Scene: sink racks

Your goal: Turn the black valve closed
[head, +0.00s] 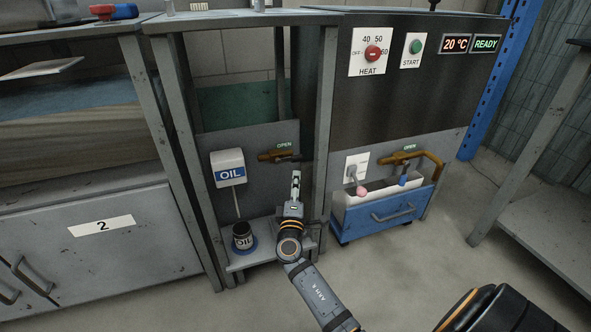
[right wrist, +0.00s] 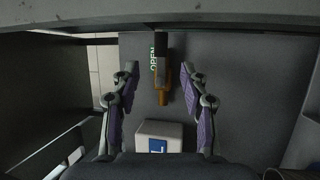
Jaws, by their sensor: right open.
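The valve (head: 274,156) is a brass fitting with a black part, mounted on the grey panel under a green OPEN label (head: 284,145). In the right wrist view the valve (right wrist: 162,88) appears between my fingers, with its black part at the top and the label beside it. My right gripper (head: 296,174) is in front of and just below the valve, pointing at the panel. In the right wrist view its two fingers (right wrist: 160,72) are spread apart and hold nothing. I cannot tell whether the fingertips reach around the valve. My left gripper is out of view.
A white OIL box (head: 229,160) is left of the valve, above an oil can (head: 242,236) on a low shelf. Frame posts flank the opening. To the right are a second brass valve (head: 420,157) and a blue-fronted tray (head: 392,215).

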